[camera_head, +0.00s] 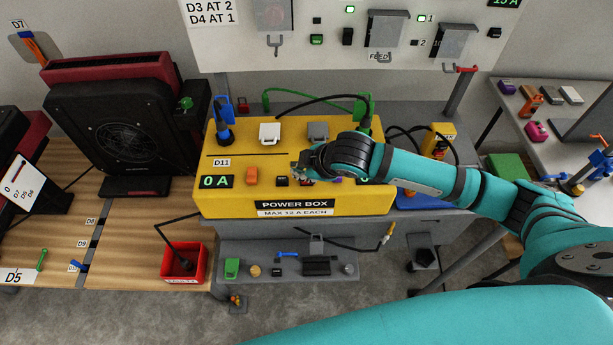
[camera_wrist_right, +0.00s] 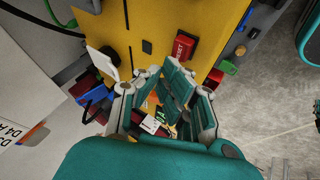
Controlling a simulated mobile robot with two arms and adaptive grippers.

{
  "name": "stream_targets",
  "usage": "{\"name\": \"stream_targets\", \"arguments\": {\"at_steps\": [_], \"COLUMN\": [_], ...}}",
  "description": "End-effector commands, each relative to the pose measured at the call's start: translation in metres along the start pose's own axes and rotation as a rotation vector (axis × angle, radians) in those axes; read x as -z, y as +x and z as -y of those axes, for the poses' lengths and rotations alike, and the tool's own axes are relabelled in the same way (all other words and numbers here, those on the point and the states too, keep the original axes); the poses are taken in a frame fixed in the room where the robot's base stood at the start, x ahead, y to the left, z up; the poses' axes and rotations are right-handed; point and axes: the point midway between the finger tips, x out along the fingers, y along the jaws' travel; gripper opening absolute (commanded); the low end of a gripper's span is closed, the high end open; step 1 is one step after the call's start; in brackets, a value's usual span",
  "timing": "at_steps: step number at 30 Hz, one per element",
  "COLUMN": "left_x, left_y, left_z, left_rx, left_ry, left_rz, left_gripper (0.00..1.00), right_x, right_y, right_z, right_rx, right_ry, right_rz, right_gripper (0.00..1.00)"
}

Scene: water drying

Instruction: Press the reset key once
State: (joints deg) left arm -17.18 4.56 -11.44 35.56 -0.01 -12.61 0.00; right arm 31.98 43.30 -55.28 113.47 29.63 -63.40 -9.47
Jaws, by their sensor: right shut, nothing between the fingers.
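The yellow power box (camera_head: 225,203) stands on the bench, with a row of keys and displays along its front top edge. In the right wrist view a red key marked RESET (camera_wrist_right: 183,47) sits on the box's yellow face. An orange key (camera_head: 252,176) shows in the head view, left of my right gripper; its label is too small to read. My right gripper (camera_head: 299,173) is shut and empty, low over the key row, and hides part of it. In the wrist view its fingers (camera_wrist_right: 168,100) are apart from the RESET key in the picture. My left gripper is out of view.
A white switch (camera_head: 270,133) and a grey switch (camera_head: 317,130) stand behind the key row. A dark key (camera_head: 282,181) lies close left of the gripper. A red bin (camera_head: 183,268) and a grey shelf of small parts (camera_head: 345,272) are below the box.

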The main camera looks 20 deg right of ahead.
Motion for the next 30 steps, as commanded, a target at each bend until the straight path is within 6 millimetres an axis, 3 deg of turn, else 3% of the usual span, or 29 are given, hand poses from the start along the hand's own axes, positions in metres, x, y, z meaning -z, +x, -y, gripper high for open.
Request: {"name": "stream_targets", "arguments": {"at_steps": [30], "left_x": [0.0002], "left_y": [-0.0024], "left_z": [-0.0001], "left_rx": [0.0], "left_ry": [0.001], "left_rz": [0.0], "left_gripper": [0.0], "right_x": [-0.005], "right_y": [0.0092], "right_z": [0.0052], "right_rx": [0.001], "right_ry": [0.0], "right_rz": [0.0], "right_gripper": [0.0]}}
